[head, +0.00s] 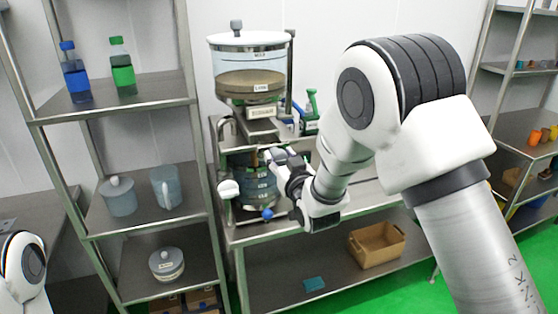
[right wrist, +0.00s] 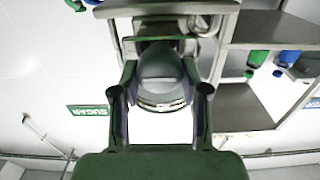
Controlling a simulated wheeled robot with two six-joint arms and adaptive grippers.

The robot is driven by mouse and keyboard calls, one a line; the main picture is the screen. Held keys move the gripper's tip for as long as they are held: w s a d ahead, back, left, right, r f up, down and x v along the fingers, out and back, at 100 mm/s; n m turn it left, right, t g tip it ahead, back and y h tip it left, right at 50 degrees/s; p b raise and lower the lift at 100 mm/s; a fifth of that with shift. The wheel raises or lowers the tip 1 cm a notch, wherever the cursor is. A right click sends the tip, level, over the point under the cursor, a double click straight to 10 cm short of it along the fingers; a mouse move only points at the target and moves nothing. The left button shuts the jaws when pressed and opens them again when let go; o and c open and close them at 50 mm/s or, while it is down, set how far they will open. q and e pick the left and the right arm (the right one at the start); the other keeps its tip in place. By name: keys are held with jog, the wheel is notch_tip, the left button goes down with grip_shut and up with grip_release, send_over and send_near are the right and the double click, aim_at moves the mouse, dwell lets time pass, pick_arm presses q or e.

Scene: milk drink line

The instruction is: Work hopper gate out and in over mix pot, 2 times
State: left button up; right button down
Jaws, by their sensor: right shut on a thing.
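The hopper (head: 249,68) is a clear drum with a white lid, part filled with a brown material. A grey chute with the hopper gate (head: 262,129) sits below it. The mix pot (head: 256,187), a bluish clear vessel with dark bands, stands under the gate, partly hidden by my right gripper. My right gripper (head: 273,158) is at the gate, just above and in front of the pot, shut on the hopper gate. In the right wrist view my right gripper (right wrist: 160,92) has its fingers either side of a grey part; the actual contact is hard to see. My left gripper is out of view.
A left rack holds a blue bottle (head: 75,72), a green bottle (head: 122,66), a jug (head: 166,187) and lidded jars. A cardboard tray (head: 377,246) and a teal cloth (head: 314,284) lie on the lower bench shelf. Green-topped items (head: 311,108) stand right of the hopper.

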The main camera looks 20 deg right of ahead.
jog(key=c, duration=0.6)
grip_release()
jog(key=shift+s+f, duration=0.1)
jog(key=s, duration=1.1)
jog(key=shift+s+d, duration=0.2)
jog(key=shift+s, duration=0.15)
